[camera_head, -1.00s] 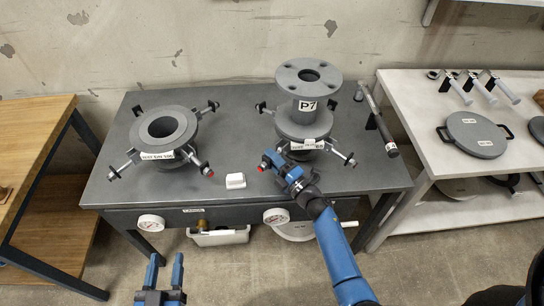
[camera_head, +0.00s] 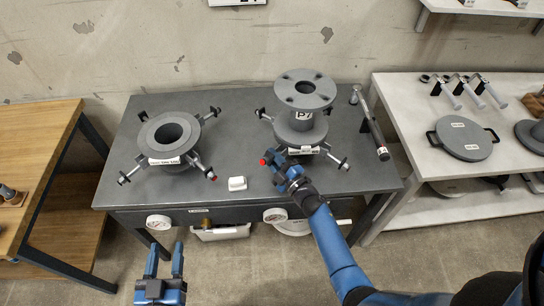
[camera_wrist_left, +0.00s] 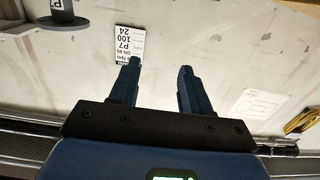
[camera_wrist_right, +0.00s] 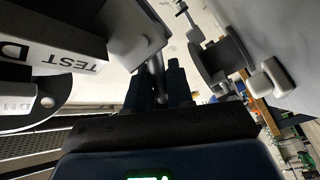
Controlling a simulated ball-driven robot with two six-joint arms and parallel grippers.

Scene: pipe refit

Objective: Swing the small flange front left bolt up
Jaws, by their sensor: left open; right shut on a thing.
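The right flange (camera_head: 300,137) stands on the grey table with swing bolts around it and a spool marked P7 (camera_head: 305,90) on top. My right gripper (camera_head: 276,160) is shut on its front left bolt, whose red tip (camera_head: 263,161) shows just left of the jaws. In the right wrist view the bolt's grey shank (camera_wrist_right: 156,82) runs between the fingers, beside the label starting TEST D. The jaws hide most of the bolt in the head view. My left gripper (camera_head: 165,260) is open and empty in front of the table.
A left flange (camera_head: 168,134) has splayed bolts, one red-tipped (camera_head: 213,177). A white block (camera_head: 237,183) lies between the flanges. A long-handled tool (camera_head: 371,125) lies at the table's right. Gauges (camera_head: 158,222) sit along the front edge. A shelf with lids (camera_head: 465,138) stands right.

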